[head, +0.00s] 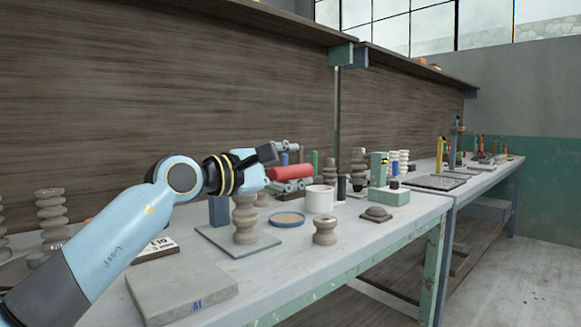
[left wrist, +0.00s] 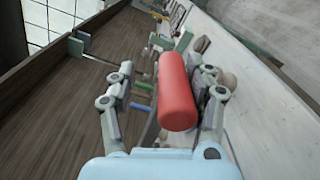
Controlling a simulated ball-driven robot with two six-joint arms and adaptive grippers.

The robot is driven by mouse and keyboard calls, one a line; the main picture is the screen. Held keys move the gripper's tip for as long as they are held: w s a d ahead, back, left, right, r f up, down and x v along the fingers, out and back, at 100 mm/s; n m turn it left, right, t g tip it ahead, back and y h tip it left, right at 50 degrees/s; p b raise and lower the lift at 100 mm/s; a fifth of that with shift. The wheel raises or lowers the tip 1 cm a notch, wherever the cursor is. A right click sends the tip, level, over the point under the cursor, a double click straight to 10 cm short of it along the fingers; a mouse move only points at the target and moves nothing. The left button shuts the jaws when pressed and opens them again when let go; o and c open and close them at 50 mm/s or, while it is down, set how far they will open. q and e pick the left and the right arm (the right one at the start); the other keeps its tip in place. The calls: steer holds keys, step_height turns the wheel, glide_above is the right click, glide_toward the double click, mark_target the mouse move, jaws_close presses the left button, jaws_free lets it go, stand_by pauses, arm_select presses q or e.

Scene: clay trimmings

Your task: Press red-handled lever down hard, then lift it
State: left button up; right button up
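The red handle (head: 291,172) of the lever shows at mid-bench in the head view, and as a thick red cylinder (left wrist: 178,90) in the middle of the left wrist view. My left gripper (head: 285,166) is at the handle, one finger above it and the other low beside it. In the left wrist view my left gripper (left wrist: 168,75) has its fingers spread on either side of the handle. A clear gap shows between the handle and the left-hand finger; the right-hand finger is close, and contact cannot be told. The lever's mount is mostly hidden. My right gripper is not in view.
The grey bench (head: 340,240) holds a stacked grey piece (head: 245,220) on a board, a blue-rimmed dish (head: 287,219), a white cylinder (head: 319,199) and a pale green block (head: 389,196). A grey slab (head: 180,290) lies at the front. A wooden wall stands behind.

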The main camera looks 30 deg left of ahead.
mark_target(271, 169)
arm_select(q)
steer(key=v, duration=0.6)
steer(key=shift+f, duration=0.1)
steer(key=shift+v, duration=0.8)
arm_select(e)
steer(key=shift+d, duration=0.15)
arm_select(q)
steer(key=shift+d, duration=0.1)
